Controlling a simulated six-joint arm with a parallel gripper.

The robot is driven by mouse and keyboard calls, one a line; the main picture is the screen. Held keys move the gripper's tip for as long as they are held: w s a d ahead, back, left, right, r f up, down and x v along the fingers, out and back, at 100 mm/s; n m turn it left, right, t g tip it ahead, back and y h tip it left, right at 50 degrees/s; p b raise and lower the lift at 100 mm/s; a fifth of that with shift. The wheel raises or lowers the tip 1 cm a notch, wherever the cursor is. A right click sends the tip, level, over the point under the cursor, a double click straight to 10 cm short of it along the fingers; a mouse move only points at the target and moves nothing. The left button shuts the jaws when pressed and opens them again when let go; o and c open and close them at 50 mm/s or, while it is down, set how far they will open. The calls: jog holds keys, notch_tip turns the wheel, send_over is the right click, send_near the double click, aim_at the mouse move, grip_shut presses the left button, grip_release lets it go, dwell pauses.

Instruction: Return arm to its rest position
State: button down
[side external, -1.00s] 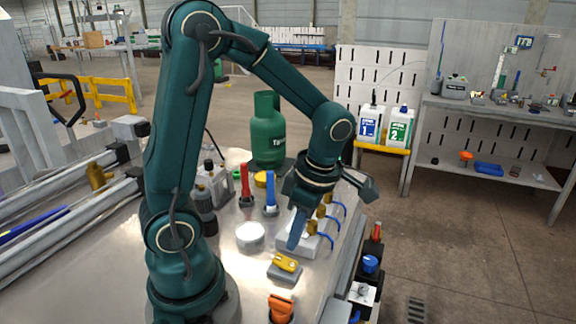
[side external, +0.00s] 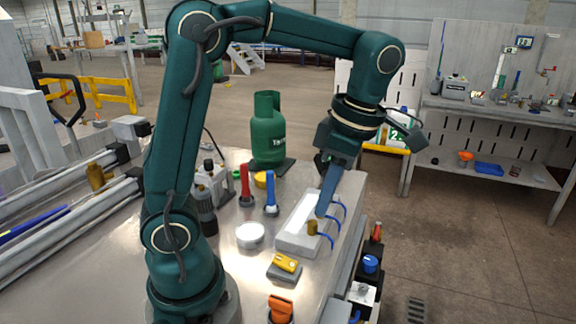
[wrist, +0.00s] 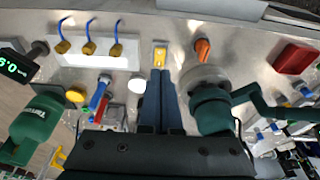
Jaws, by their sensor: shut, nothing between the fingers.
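My gripper (side external: 322,213) hangs from my raised arm above the table, pointing down and slightly left in the side view. Its long blue fingers lie together, shut and empty, and they also show in the wrist view (wrist: 160,73). In the side view the fingers overlap the white block (side external: 296,240), which has blue cables. The height gap there is hard to judge. One brass cylinder (side external: 312,228) on the block is clear in that view. The wrist view shows three brass cylinders standing in a row on the block (wrist: 75,58), left of the fingers.
A green gas bottle (side external: 268,135) stands at the table's back. Red and blue valves (side external: 271,195), a white round puck (side external: 250,236), a yellow device (side external: 286,263) and an orange item (side external: 281,307) stand around the block. Space above the table is open.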

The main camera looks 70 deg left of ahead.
jog(key=s+d+m+t+h, duration=0.1)
jog(key=s+m+t, duration=0.2)
jog(key=m, duration=1)
jog(key=s+d+m+t, duration=0.2)
jog(key=s+m+t, duration=0.1)
jog(key=m, duration=1.1)
jog(key=shift+f+t+h, duration=0.15)
jog(key=shift+t+h, duration=0.25)
jog(key=shift+t, duration=0.4)
